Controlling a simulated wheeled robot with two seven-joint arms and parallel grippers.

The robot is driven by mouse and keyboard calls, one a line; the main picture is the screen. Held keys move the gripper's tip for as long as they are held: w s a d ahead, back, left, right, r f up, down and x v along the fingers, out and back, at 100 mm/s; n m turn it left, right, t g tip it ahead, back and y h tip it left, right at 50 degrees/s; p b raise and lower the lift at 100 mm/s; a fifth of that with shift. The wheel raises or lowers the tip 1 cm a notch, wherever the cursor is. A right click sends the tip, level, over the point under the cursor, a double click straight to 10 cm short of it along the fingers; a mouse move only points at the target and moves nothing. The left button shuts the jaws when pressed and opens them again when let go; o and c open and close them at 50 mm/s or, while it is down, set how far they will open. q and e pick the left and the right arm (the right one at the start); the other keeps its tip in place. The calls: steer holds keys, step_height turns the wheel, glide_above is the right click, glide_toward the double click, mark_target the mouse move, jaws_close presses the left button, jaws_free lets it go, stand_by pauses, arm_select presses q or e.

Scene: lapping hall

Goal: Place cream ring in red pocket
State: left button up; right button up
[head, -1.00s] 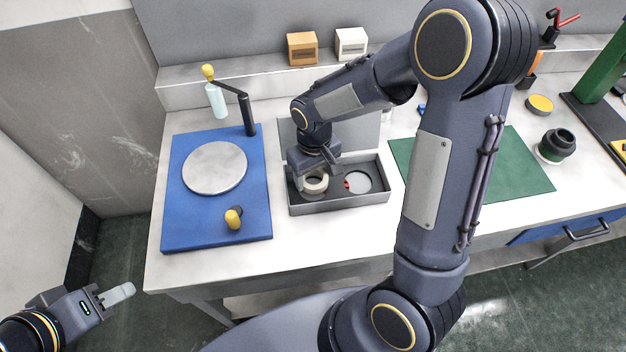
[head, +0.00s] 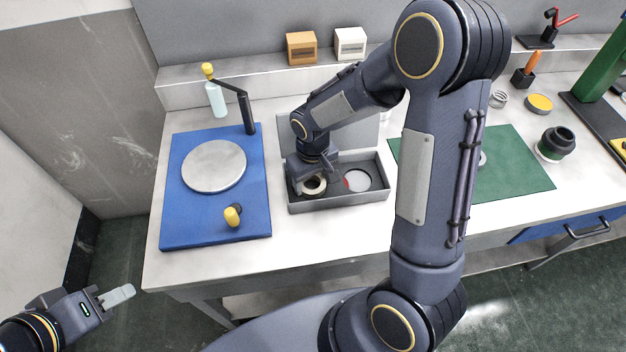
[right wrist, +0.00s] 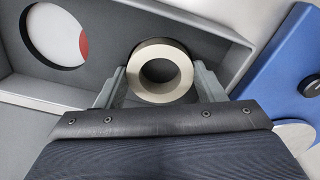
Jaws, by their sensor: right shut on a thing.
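The cream ring (head: 322,187) is held between the fingers of my right gripper (head: 312,183), over the left part of the grey tray (head: 345,202). In the right wrist view the ring (right wrist: 160,97) sits flat between the two fingers, with a dark round area partly showing behind it. The tray's other round opening (head: 358,180) is pale inside with a red patch at its edge; the red patch (right wrist: 84,44) also shows in the wrist view. Whether the ring touches the tray floor is hard to tell. My left gripper (head: 117,296) is away at lower left, its opening unclear.
A blue board (head: 190,225) with a grey disc (head: 213,166) and yellow knob (head: 232,217) lies left of the tray. A green mat (head: 520,175) lies to the right, partly behind my arm. The tray's lid stands raised behind it. Bare tabletop lies in front.

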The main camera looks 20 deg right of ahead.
steer(key=o, duration=1)
steer(key=shift+s+f, duration=0.45)
steer(key=shift+f, duration=0.35)
steer(key=shift+r+p, duration=0.25)
steer(key=shift+p, duration=0.05)
steer(key=shift+o, duration=0.4)
steer(key=r, duration=0.2)
steer(key=w+r, duration=0.1)
steer(key=r, duration=0.1)
steer(key=shift+w+p, duration=0.1)
steer(key=shift+p, duration=0.2)
step_height(320, 180, up, 9)
arm_select(q)
steer(key=shift+w+r+p, duration=0.3)
steer(key=shift+w+r, duration=0.1)
steer(key=shift+r, duration=0.2)
arm_select(e)
steer(key=s+r+m+t+y, duration=0.1)
steer(key=s+r+t+y, duration=0.1)
steer(key=s, duration=0.7)
steer(key=s+r+m+t+y, duration=0.1)
steer(key=s+r+m+t, duration=0.1)
steer(key=s, duration=0.7)
steer(key=shift+s+d+r+t+y, duration=0.15)
steer(key=shift+d+r+t+y, duration=0.35)
steer(key=shift+r, duration=0.65)
steer(key=shift+a, duration=0.2)
